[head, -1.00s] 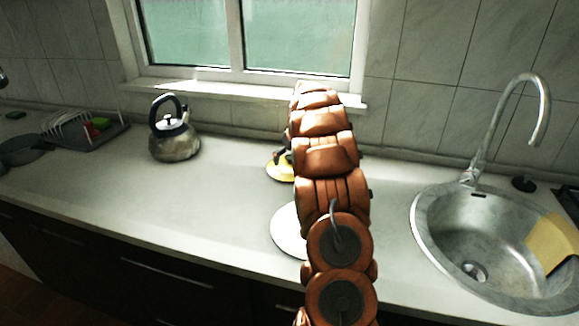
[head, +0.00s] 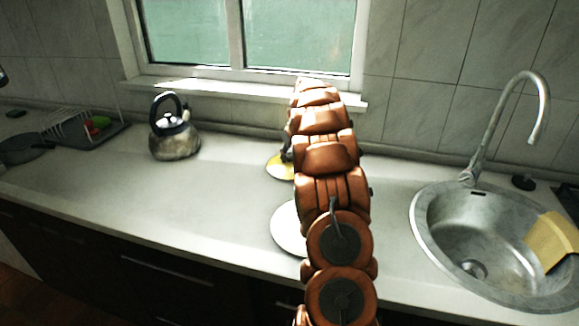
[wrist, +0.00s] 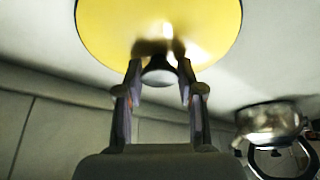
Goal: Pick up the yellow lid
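The yellow lid (wrist: 115,25) lies on the counter and fills the top middle of the wrist view, with its dark round knob (wrist: 159,74) facing my gripper. In the head view the lid (head: 279,166) shows only partly, left of my arm, which hides the rest. My gripper (wrist: 158,72) is open, with one finger on each side of the knob at the fingertips. A gap shows between the knob and each finger, so it does not look gripped. In the head view my gripper is mostly hidden behind my arm.
A white round piece (head: 287,232) lies on the counter nearer me, partly behind my arm. A metal kettle (head: 174,138) stands to the left and also shows in the wrist view (wrist: 270,122). A sink (head: 430,215) is at right. A dish rack (head: 75,130) is far left.

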